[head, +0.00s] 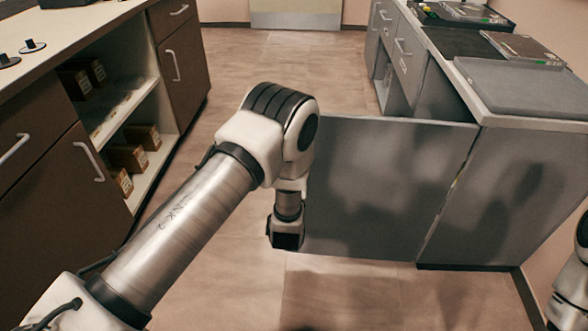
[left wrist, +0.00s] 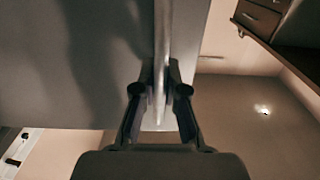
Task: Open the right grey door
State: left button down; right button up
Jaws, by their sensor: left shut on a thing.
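The right grey door (head: 385,190) stands swung out from the counter's near end, at roughly a right angle to the cabinet front. Its outer face is toward me, and its hinge side is at the right. My left gripper (head: 286,240) is at the door's free left edge, with the arm partly covering it. In the left wrist view, my left gripper (left wrist: 160,100) is shut on a pale upright bar, the door handle (left wrist: 161,50), with the grey door (left wrist: 100,60) behind it. My right gripper is out of view.
The grey counter (head: 485,113) holds trays and devices at the right. A dark cabinet (head: 45,180) with open shelves and boxes stands at the left. The tiled floor (head: 285,60) between them is clear. Part of my right arm shows at the right edge.

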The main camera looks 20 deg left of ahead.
pick_arm(q)
jog(key=c, duration=1.2)
grip_release()
jog(key=v, duration=1.2)
